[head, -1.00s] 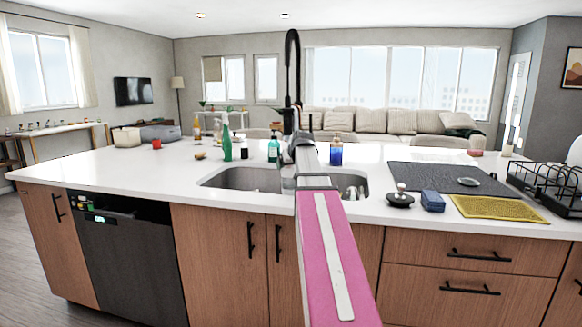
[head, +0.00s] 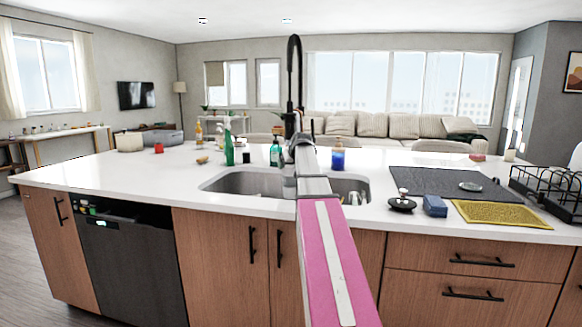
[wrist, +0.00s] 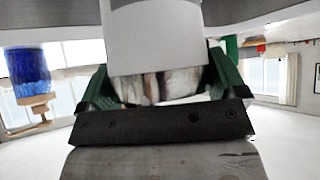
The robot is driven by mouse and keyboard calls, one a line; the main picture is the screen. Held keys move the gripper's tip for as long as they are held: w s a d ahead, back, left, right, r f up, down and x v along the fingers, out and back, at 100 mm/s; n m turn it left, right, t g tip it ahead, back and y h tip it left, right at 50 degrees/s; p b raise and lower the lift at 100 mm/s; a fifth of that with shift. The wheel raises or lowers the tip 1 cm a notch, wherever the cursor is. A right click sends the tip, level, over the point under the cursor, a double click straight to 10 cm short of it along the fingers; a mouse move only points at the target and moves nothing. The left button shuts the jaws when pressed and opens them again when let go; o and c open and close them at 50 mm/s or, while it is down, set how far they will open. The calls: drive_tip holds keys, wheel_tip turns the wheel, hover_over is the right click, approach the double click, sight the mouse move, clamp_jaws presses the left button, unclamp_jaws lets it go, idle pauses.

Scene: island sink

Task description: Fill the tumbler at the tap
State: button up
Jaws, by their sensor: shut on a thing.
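In the wrist view, which looks upside down, my gripper's (wrist: 157,88) green fingers are shut on a pale, plain-sided thing, apparently the tumbler (wrist: 155,42). A streaky, see-through-looking band of it shows between the fingers. Its inside and any water cannot be seen. In the head view my pink and grey arm reaches over the sink and hides the gripper and tumbler. The black tap (head: 294,72) arches up just behind the arm's end. The steel sink (head: 238,182) lies below, on both sides of the arm. Whether water runs cannot be told.
A blue bottle (head: 338,156) stands behind the sink, close right of the arm; it also shows in the wrist view (wrist: 28,68). Green bottles (head: 229,152) stand left. The left counter is mostly clear.

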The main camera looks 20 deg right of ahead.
drive_tip(key=shift+w+d, duration=0.2)
drive_tip(key=shift+w, duration=0.6)
drive_tip(key=shift+w+d, duration=0.25)
drive_tip(key=shift+w, duration=0.5)
drive_tip(key=shift+w+d, duration=0.2)
drive_tip(key=shift+w, duration=0.6)
idle(5.7)
